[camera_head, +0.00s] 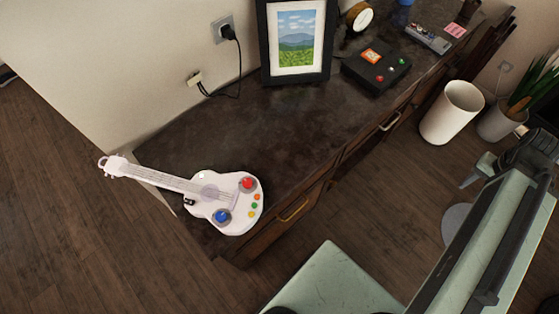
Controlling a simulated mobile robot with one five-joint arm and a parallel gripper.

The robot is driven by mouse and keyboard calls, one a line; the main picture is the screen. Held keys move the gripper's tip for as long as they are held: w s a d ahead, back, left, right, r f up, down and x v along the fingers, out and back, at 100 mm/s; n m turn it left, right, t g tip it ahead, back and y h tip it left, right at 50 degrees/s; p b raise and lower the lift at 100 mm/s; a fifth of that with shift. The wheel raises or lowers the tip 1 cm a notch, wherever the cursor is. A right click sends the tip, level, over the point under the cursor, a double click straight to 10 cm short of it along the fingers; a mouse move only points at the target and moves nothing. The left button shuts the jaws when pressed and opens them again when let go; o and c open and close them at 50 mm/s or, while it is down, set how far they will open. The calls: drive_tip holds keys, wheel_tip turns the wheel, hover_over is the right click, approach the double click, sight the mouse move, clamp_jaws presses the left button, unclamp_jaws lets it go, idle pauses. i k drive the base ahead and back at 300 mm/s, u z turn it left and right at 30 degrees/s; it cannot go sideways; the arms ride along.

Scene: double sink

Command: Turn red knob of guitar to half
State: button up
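A white toy guitar (222,197) lies on the near left end of the dark cabinet top, its neck pointing left past the edge. Its red knob (247,183) sits on the upper right of the body, on a dark round base. A blue knob (222,216) sits on the lower left of the body. The red knob's pointer angle is too small to read. My gripper (472,173) appears at the right edge, beyond my pale green arm, well away from the guitar and not touching it. Its finger opening is unclear from this angle.
A framed landscape picture (296,42), a black box with coloured buttons (377,69) and a grey remote (428,39) stand farther along the cabinet. A white bin (452,112) and a potted plant (497,122) are on the floor. The cabinet top (300,130) beside the guitar is clear.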

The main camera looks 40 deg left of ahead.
sight(247, 183)
drive_tip(key=z, duration=0.1)
drive_tip(key=k, duration=2.15)
drive_tip(key=u, duration=2.5)
drive_tip(key=i, duration=1.05)
drive_tip(key=z, duration=0.1)
